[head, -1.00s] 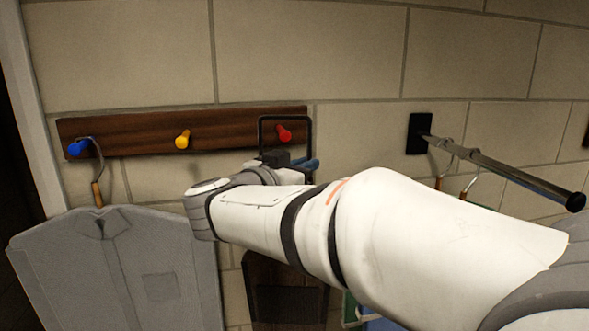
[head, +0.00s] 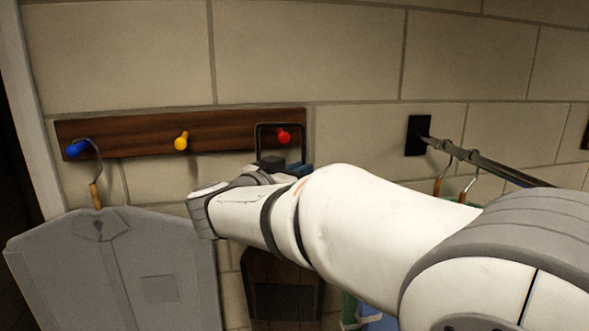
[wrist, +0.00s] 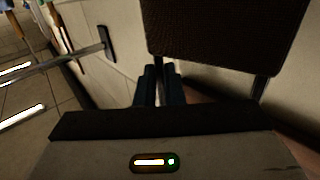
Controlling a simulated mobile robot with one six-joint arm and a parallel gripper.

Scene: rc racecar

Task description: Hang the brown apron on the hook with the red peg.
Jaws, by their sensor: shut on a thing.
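The brown apron (head: 284,285) hangs below my arm in the head view, its middle hidden by the arm. Its stiff black loop (head: 258,140) stands upright in front of the dark wooden rack. The red peg (head: 284,137) shows inside the loop's outline, below its top bar. I cannot tell whether the peg passes through it. My gripper (head: 297,168), with blue fingers, is just below the red peg and shut on the apron's loop; the grip itself is mostly hidden. In the wrist view the fingers (wrist: 160,86) are close together beside the brown apron (wrist: 225,35).
The rack (head: 230,128) also has a yellow peg (head: 181,141), bare, and a blue peg (head: 78,149) with a grey garment (head: 120,270) on a hanger. To the right, a dark rail (head: 485,165) holds hangers and juts out near my arm.

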